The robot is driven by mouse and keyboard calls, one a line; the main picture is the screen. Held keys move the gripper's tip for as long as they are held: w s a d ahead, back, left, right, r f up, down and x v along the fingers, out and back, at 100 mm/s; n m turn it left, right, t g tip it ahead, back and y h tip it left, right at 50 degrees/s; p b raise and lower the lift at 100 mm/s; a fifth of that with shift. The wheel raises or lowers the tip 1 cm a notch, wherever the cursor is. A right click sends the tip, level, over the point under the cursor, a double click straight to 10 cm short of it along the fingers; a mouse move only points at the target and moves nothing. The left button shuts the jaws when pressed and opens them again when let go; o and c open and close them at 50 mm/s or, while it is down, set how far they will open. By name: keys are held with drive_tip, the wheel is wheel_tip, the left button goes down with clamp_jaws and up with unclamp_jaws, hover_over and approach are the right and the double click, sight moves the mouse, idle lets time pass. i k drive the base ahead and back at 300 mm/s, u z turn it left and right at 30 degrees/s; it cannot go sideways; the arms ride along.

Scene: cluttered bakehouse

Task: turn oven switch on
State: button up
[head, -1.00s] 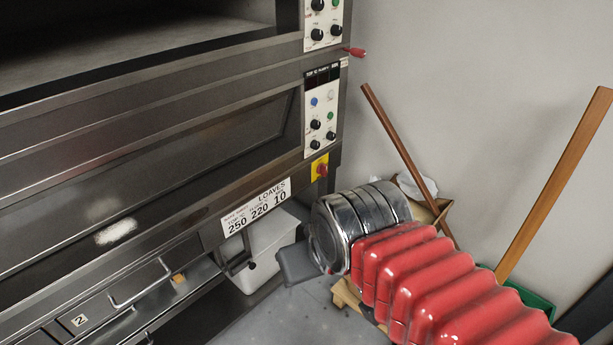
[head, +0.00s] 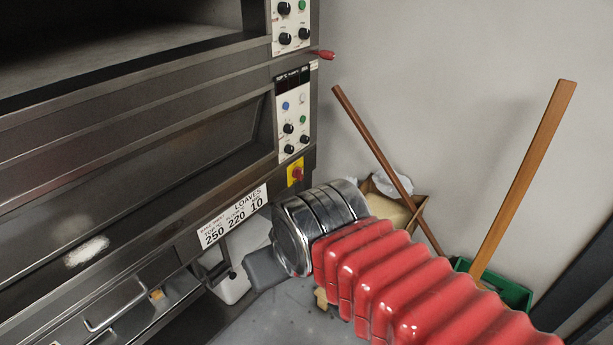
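The oven (head: 130,160) is a dark steel deck oven filling the left of the head view. Its red rotary switch (head: 297,174) sits on a yellow plate at the lower right corner of the front, below the control panel (head: 293,120) with its knobs and buttons. My gripper (head: 262,268) is low in front of the oven, below and to the left of the switch and apart from it in the picture. Only a grey finger part shows past my silver wrist, so its opening is hidden. My red-sleeved arm comes in from the lower right.
A red-tipped lever (head: 323,54) sticks out at the oven's right edge. Two wooden handles, one brown (head: 385,165) and one lighter (head: 522,185), lean by the wall. A cardboard box (head: 410,208) and a green bin (head: 508,290) stand on the floor behind my arm.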

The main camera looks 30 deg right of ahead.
sight(298, 171)
drive_tip(key=i, duration=0.95)
drive_tip(key=u, duration=0.05)
